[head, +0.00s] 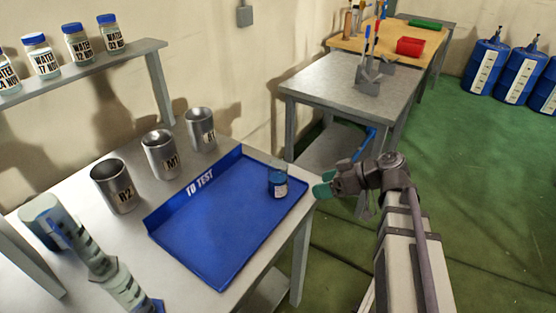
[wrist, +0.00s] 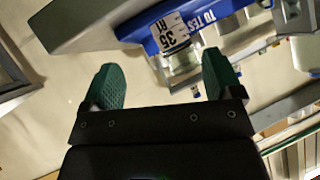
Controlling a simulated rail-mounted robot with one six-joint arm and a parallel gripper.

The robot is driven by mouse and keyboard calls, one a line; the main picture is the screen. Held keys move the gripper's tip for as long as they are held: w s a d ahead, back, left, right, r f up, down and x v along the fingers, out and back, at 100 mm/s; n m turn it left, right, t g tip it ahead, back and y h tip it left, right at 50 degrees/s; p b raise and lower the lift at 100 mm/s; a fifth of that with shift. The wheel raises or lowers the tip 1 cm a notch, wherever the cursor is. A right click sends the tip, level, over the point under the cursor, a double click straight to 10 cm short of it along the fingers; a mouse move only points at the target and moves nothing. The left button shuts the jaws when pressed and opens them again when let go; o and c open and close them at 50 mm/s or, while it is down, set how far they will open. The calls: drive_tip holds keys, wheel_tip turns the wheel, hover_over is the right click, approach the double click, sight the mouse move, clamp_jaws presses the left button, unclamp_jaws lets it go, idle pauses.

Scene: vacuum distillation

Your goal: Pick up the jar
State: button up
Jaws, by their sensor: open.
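My gripper (head: 324,184) is to the right of the jar, just past the tray's edge, with green fingertips. In the wrist view my gripper (wrist: 163,80) has its two green fingers wide apart with nothing between them. The jar is beyond the fingertips and not touched.
Metal cups, R2 (head: 118,187), M1 (head: 160,155) and another (head: 201,129), stand behind the tray. Several water jars (head: 78,43) line the shelf above. Glassware (head: 97,260) stands at the left front. A grey table (head: 345,82) is behind; green floor is open at right.

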sight(285, 183)
drive_tip(key=a+n, duration=0.1)
drive_tip(key=w+a+n+y+b, duration=0.1)
drive_tip(key=a+n, duration=0.1)
drive_tip(key=a+f+n+b, duration=0.1)
drive_tip(key=a, duration=0.1)
drive_tip(key=shift+w+a+y, duration=0.2)
drive_tip(key=shift+w+y, duration=0.05)
drive_tip(key=shift+y, duration=0.05)
drive_tip(key=shift+w+a, duration=0.1)
drive_tip(key=shift+a, duration=0.3)
drive_tip(key=b+x, duration=0.2)
drive_tip(key=x, duration=0.2)
drive_tip(key=shift+w+a+f, duration=0.15)
drive_tip(key=shift+a+f, duration=0.1)
drive_tip(key=shift+f, duration=0.05)
drive_tip(key=shift+a, duration=0.25)
drive_tip(key=shift+r, duration=0.1)
drive_tip(key=c, duration=1.1)
drive_tip(key=shift+r, duration=0.15)
